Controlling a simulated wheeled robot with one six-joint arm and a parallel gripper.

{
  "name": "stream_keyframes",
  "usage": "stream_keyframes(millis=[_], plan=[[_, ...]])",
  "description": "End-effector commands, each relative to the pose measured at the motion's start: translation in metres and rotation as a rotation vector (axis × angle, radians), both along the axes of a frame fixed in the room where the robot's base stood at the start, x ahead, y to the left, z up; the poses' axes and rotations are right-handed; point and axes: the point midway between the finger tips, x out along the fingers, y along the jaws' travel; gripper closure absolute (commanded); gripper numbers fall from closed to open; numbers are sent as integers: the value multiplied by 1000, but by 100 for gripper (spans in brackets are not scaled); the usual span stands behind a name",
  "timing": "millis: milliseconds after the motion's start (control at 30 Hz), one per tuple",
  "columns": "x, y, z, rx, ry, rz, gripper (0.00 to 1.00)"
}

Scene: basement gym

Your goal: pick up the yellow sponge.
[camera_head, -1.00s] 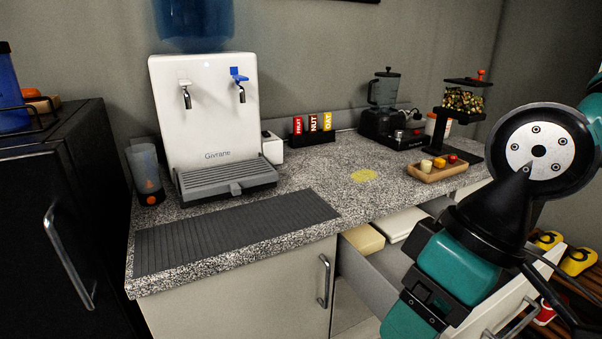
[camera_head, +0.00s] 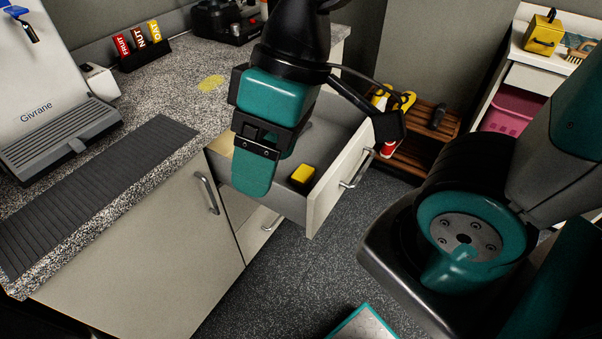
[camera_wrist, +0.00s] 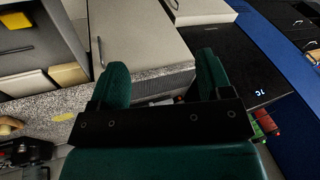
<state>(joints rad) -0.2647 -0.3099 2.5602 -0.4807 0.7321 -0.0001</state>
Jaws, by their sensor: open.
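The yellow sponge (camera_head: 302,174) lies in the front part of the open drawer (camera_head: 326,192), near its front panel. In the wrist view the sponge (camera_wrist: 14,20) shows at the top left corner, on the grey drawer floor. My gripper (camera_head: 268,168) points down in front of the drawer's left part, as the head view sees it, and hides some of the inside. In the wrist view my gripper (camera_wrist: 162,78) has its two teal fingers spread apart with nothing between them. The sponge is well left of the fingers there.
Light boxes (camera_wrist: 68,75) lie deeper in the drawer. The speckled counter (camera_head: 180,105) carries a yellow spot (camera_head: 211,83), a dark ribbed mat (camera_head: 95,190) and a water dispenser (camera_head: 50,95). A cabinet door (camera_head: 150,240) is left of the drawer. A wooden rack (camera_head: 425,150) stands behind.

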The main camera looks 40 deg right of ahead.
Motion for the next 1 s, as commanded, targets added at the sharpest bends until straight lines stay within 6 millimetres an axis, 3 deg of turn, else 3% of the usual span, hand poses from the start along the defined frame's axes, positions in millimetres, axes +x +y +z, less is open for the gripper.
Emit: stream_keyframes(millis=[367, 433, 533, 667, 767, 900, 1000], plan=[[0, 0, 0, 0, 0, 0, 28], [0, 0, 0, 0, 1, -2, 22], [12, -3, -2, -7, 19, -59, 22], [59, -21, -16, -39, 93, -305, 22], [112, -52, -40, -75, 181, -606, 22], [176, -116, -90, -127, 299, -1055, 22], [204, -164, -128, -159, 369, -1337, 22]])
